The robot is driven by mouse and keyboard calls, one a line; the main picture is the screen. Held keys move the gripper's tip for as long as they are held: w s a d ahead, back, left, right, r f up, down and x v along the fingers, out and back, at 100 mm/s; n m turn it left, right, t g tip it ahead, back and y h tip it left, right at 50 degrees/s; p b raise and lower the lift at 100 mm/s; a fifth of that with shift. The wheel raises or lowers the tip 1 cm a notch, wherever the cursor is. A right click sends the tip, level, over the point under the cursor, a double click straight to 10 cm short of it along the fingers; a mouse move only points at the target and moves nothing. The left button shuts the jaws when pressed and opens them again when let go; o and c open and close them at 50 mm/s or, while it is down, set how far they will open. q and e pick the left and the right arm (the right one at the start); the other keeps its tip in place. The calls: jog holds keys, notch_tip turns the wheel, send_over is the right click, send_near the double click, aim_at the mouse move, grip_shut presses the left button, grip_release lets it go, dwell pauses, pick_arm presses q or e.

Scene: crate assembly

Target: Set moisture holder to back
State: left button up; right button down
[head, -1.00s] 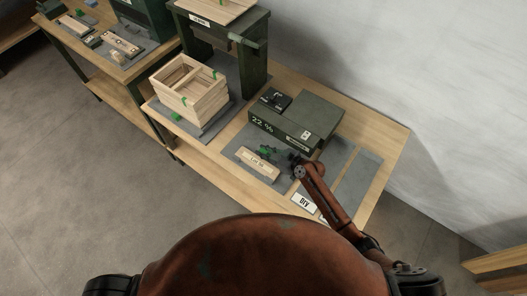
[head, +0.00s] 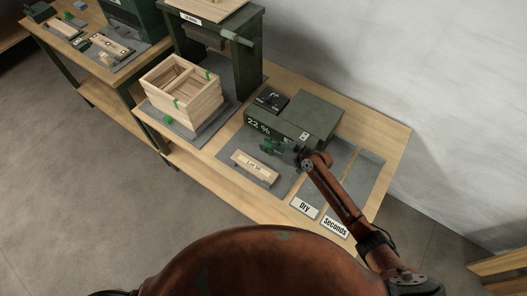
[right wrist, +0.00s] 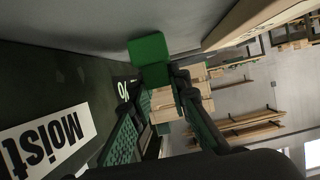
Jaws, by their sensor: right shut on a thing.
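The moisture meter (head: 316,117) is a dark green box on the bench with a "22 %" display on its front. The right wrist view shows its dark face with a "Moist" label (right wrist: 45,142). My right gripper (head: 280,148) is at the meter's front, low beside the display. Its fingers are shut on a bright green block (right wrist: 149,57), which looks like the grip of the moisture holder. The rest of the holder is hidden by the fingers. My left gripper is out of view.
A pale board marked "Lot 56" (head: 254,167) lies on the grey mat in front of the meter. "Dry" (head: 304,208) and "Seconds" (head: 335,227) signs mark the bench front. A wooden crate (head: 187,104) stands left; a dark press frame (head: 248,60) rises behind.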

jog(key=shift+w+d+r, duration=0.1)
jog(key=shift+w+d, duration=0.15)
jog(key=shift+d, duration=0.05)
jog(key=c, duration=1.8)
grip_release()
jog(key=v, duration=1.2)
jog(key=shift+a, duration=0.1)
jog(key=shift+s, duration=0.1)
